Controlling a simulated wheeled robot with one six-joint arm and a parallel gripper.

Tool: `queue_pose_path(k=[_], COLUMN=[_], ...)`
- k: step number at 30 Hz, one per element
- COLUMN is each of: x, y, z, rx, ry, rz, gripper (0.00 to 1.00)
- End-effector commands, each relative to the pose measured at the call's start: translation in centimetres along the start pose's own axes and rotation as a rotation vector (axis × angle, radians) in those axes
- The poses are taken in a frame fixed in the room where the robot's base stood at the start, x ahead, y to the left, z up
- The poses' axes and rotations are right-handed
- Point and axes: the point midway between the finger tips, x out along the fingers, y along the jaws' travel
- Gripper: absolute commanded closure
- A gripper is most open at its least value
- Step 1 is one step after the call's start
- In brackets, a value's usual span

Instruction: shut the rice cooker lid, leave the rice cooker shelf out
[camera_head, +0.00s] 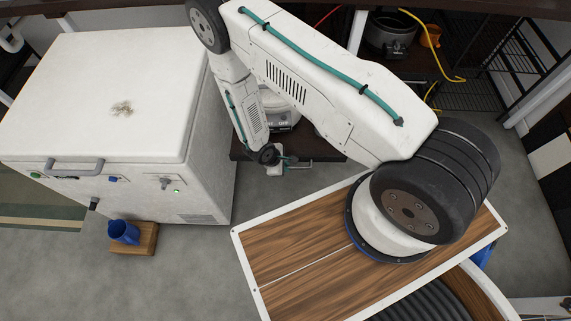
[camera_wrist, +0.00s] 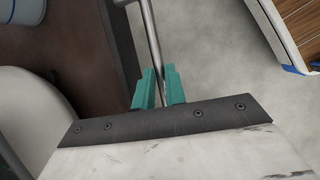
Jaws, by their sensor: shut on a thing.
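The rice cooker (camera_head: 282,112) stands on a dark brown shelf (camera_head: 240,150) behind my arm in the head view. My arm hides much of it, so I cannot tell how its lid stands. The shelf juts out over the floor and has a metal handle (camera_head: 303,161) at its front. My gripper (camera_head: 279,162) is at this handle. In the wrist view, the teal fingers of my gripper (camera_wrist: 158,88) are shut around the metal handle bar (camera_wrist: 152,38). The shelf board (camera_wrist: 85,60) lies to the left of the fingers there.
A large white chest (camera_head: 100,100) stands at the left, with a blue cup (camera_head: 124,231) on a wooden block (camera_head: 146,240) before it. A black pot (camera_head: 390,32) and an orange cup (camera_head: 430,36) are at the back right. Grey floor (camera_head: 200,280) lies open in front.

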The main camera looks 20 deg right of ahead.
Motion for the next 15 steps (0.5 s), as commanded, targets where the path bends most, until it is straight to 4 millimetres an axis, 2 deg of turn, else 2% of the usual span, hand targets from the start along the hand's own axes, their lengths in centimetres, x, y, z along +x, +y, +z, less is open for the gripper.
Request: queue_pose_path(k=[1,2,3,4,11,15], x=[-0.02,-0.02,-0.01,-0.01,0.1,-0.66], y=[-0.64,-0.67,-0.68,-0.65,-0.32,-0.18], z=[0.09,0.09,0.08,0.09,0.25,0.17], rx=[-0.007,-0.007,-0.007,-0.007,-0.001,0.0], ry=[0.001,0.001,0.001,0.001,0.0,0.002], rz=[-0.012,-0.012,-0.012,-0.012,-0.01,-0.008], gripper=[1.0,0.82,0.71,0.66,0.66,0.66])
